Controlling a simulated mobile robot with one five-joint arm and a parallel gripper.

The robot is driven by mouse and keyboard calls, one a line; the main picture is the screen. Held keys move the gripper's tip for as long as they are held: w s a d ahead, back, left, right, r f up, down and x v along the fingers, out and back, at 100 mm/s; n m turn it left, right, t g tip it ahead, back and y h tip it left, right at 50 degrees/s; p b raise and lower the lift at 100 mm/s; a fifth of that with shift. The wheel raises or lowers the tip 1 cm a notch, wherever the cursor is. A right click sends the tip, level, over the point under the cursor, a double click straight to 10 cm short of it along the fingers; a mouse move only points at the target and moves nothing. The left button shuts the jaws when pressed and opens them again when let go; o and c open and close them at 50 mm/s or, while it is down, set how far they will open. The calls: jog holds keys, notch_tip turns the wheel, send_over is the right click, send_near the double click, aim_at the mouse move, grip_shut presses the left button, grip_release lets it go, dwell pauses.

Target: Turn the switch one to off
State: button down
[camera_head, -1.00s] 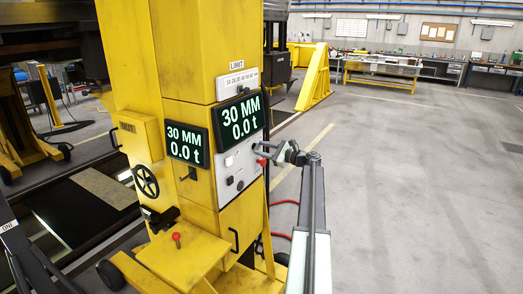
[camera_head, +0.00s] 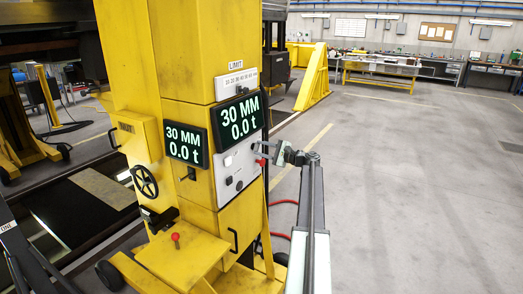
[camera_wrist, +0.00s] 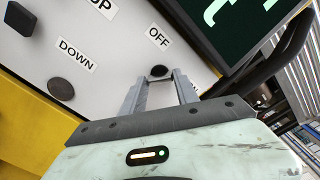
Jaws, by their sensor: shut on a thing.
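The control panel (camera_head: 228,172) is a light grey plate on the yellow lifting column, below the large display. In the wrist view the panel (camera_wrist: 80,30) carries the labels UP, DOWN and OFF (camera_wrist: 158,36). A small dark switch knob (camera_wrist: 159,71) sits just below the OFF label. My gripper (camera_wrist: 159,76) has its two grey fingertips on either side of this knob and is shut on it. In the head view my gripper (camera_head: 261,146) reaches the panel's right edge from the right. The exact finger contact is hard to see.
Two dark displays read 30 MM and 0.0 t; the larger display (camera_head: 239,116) is just above my gripper. A red knob (camera_head: 262,162) shows at the panel's right edge. A handwheel (camera_head: 145,182) is at the left. The floor (camera_head: 420,190) at right is clear.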

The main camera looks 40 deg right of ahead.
jog(key=n, duration=0.6)
jog(key=shift+f+n, duration=0.1)
jog(key=shift+n, duration=0.3)
dwell(0.4)
jog(key=c, duration=0.9)
grip_release()
jog(key=shift+s, duration=0.1)
jog(key=v, duration=0.7)
jog(key=shift+s+d, duration=0.1)
jog(key=shift+s, duration=0.25)
jog(key=shift+s, duration=0.1)
